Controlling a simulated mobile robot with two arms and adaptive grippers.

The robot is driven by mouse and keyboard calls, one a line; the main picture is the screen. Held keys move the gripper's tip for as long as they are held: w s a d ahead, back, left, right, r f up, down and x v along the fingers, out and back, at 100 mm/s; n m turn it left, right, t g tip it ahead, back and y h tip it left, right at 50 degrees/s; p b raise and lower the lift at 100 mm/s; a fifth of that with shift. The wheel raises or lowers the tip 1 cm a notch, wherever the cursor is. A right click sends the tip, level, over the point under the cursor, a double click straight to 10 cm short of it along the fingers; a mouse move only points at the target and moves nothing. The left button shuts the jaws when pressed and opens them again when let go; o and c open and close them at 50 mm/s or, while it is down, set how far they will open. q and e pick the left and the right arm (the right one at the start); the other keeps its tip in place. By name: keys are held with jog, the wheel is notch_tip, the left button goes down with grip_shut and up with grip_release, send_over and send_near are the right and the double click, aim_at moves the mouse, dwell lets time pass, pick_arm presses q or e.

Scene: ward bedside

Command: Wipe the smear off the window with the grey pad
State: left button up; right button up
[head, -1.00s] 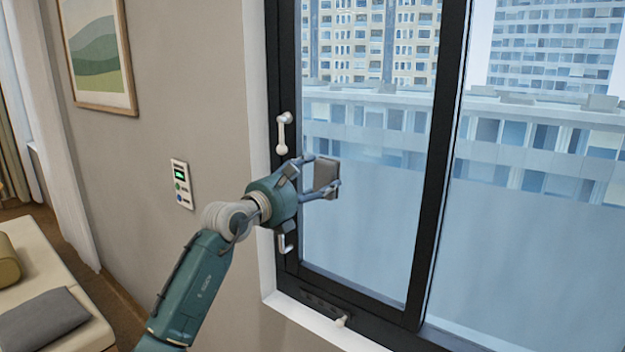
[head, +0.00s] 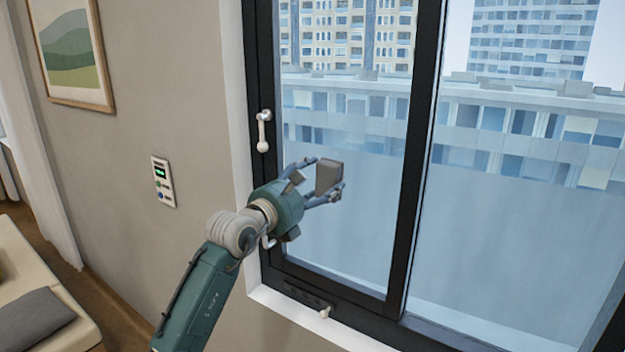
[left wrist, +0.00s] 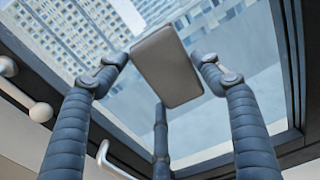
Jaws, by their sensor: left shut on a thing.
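My left gripper (head: 322,177) is shut on the grey pad (head: 329,176), a small dark grey block, in front of the window's left pane (head: 345,240). The pad also shows in the left wrist view (left wrist: 167,66), between the fingers with the glass behind it. I cannot tell whether the pad touches the glass. I cannot make out a distinct smear; the lower part of the pane looks hazy blue-grey. My right gripper is not in view.
The black window frame has an upright bar (head: 417,150) right of the pad. A white handle (head: 263,130) sits on the left frame, and a latch (head: 324,312) at the bottom. A wall panel (head: 163,181), a picture (head: 70,50) and a bed (head: 50,300) are left.

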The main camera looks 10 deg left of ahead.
aim_at(332, 184)
pick_arm(q)
jog(key=shift+s+d+p, duration=0.3)
jog(key=shift+d+p, duration=0.05)
jog(key=shift+d, duration=0.55)
jog(key=shift+s+d, duration=0.25)
jog(key=shift+d, duration=0.45)
jog(key=shift+s+d, duration=0.25)
jog(key=shift+d, duration=0.4)
jog(key=shift+s+d+p, duration=0.2)
jog(key=shift+d, duration=0.3)
jog(key=shift+s+d+p, duration=0.15)
jog(key=shift+d, duration=0.35)
jog(key=shift+w+a+b, duration=0.3)
jog(key=shift+a+b, duration=0.1)
jog(key=shift+a, duration=0.4)
jog(key=shift+w+a, duration=0.2)
jog(key=shift+a, duration=0.3)
jog(key=shift+w+a, duration=0.15)
jog(key=shift+a, duration=0.3)
jog(key=shift+w+a+f+b, duration=0.1)
jog(key=shift+w+a+b, duration=0.5)
jog(key=shift+a, duration=1.05)
jog(key=shift+w+a+r+b, duration=0.1)
jog(key=shift+w+a+b, duration=0.5)
jog(key=shift+a, duration=1)
jog(key=shift+w+a+f+b, duration=0.1)
jog(key=shift+w+a+b, duration=0.5)
jog(key=shift+a, duration=1.05)
jog(key=shift+s+d, duration=0.1)
